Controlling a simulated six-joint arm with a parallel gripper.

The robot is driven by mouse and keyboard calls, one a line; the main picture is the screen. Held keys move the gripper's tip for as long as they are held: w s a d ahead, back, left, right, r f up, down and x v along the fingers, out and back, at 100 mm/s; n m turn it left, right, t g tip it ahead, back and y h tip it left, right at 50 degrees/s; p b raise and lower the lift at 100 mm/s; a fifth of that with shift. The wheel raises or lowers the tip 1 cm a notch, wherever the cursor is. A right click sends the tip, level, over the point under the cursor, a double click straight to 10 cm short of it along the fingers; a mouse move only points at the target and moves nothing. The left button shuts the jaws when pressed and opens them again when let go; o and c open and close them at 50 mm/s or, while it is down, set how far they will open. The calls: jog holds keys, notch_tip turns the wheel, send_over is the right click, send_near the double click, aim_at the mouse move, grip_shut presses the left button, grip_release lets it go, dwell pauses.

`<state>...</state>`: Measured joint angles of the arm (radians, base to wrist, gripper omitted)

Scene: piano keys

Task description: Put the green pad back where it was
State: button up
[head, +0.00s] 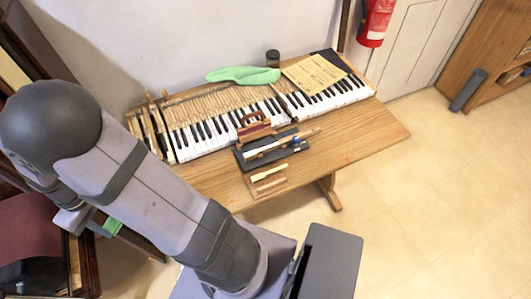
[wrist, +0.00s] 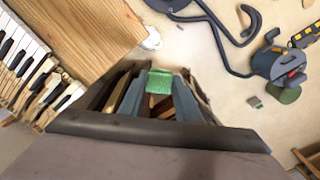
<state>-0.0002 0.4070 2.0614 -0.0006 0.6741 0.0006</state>
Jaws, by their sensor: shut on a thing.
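The green pad (wrist: 160,82) is between the two fingers of my gripper (wrist: 160,90) in the wrist view. The gripper is shut on it and holds it at the fingertips. In the head view a small part of the pad (head: 112,226) shows at the lower left, beside my gripper (head: 104,224), largely hidden behind my arm. The pad is off the work table, on its left side. Whether it touches anything below cannot be told.
The wooden table (head: 360,140) carries a keyboard (head: 215,135), a green cloth (head: 243,75), a paper sheet (head: 314,73), a dark jar (head: 272,58) and a dark tool tray (head: 262,152). Dark wooden furniture stands at the left. A machine with a hose (wrist: 275,62) is on the floor.

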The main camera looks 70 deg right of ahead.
jog(key=s+d+f+m+b, duration=0.25)
jog(key=s+d+m, duration=0.2)
jog(key=d, duration=0.55)
jog(key=s+d+f+m+b, duration=0.2)
jog(key=s+d+f+m, duration=0.15)
jog(key=s+d, duration=0.45)
jog(key=s+d+f+m+b, duration=0.2)
jog(key=s+d+f+m, duration=0.15)
jog(key=d, duration=0.95)
jog(key=s+d+f+m+b, duration=0.1)
jog(key=s+d, duration=0.3)
jog(key=s, duration=0.4)
jog(key=s+d+f+m+b, duration=0.1)
jog(key=s+d+m+b, duration=0.1)
jog(key=s+d+m, duration=0.2)
jog(key=s+d+f+m+b, duration=0.1)
jog(key=s+d+m, duration=0.2)
jog(key=s, duration=0.8)
jog(key=shift+s+d+f, duration=0.15)
jog(key=shift+s+d, duration=0.05)
jog(key=shift+d, duration=0.5)
jog(key=shift+s+d+f, duration=0.1)
jog(key=shift+s+d, duration=0.05)
jog(key=shift+d, duration=0.55)
jog(key=s+d+r+m, duration=0.2)
jog(key=d+r+m, duration=0.1)
jog(key=r+m, duration=0.2)
jog(key=shift+s+d+m+b, duration=0.3)
jog(key=shift+s+m+b, duration=0.1)
jog(key=shift+m, duration=0.85)
